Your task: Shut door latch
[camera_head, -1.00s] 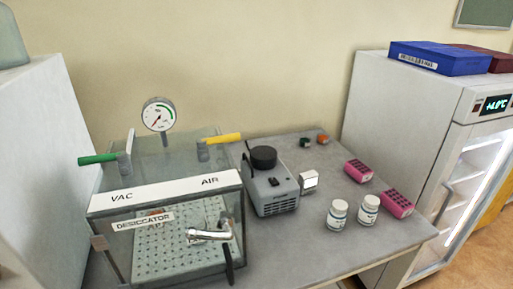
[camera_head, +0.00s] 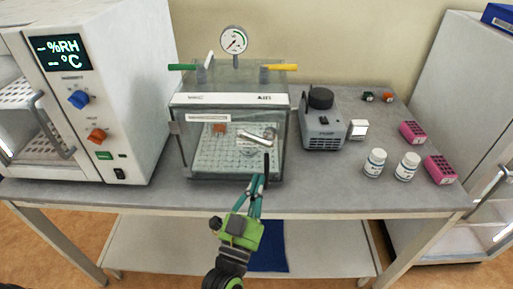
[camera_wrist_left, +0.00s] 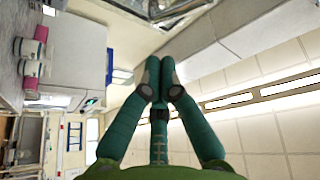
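The clear desiccator box (camera_head: 180,155) stands on the bench with a white strip across its upper front. A silver latch handle (camera_head: 257,138) is on the right part of its front door, and a black lever (camera_head: 267,163) hangs down beside it. The door looks closed against the box, but a small gap cannot be ruled out. My left gripper (camera_head: 257,182), green with teal fingers, is just below the black lever; contact cannot be told. In the left wrist view its fingertips (camera_wrist_left: 161,77) are together, with nothing visible between them. My right gripper is not in view.
An oven-like cabinet (camera_head: 120,75) stands close on the left. A grey pump (camera_head: 322,130), white bottles (camera_head: 374,163) and pink racks (camera_head: 440,170) stand to the right. Green (camera_head: 182,67) and yellow (camera_head: 282,67) valve handles top the box.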

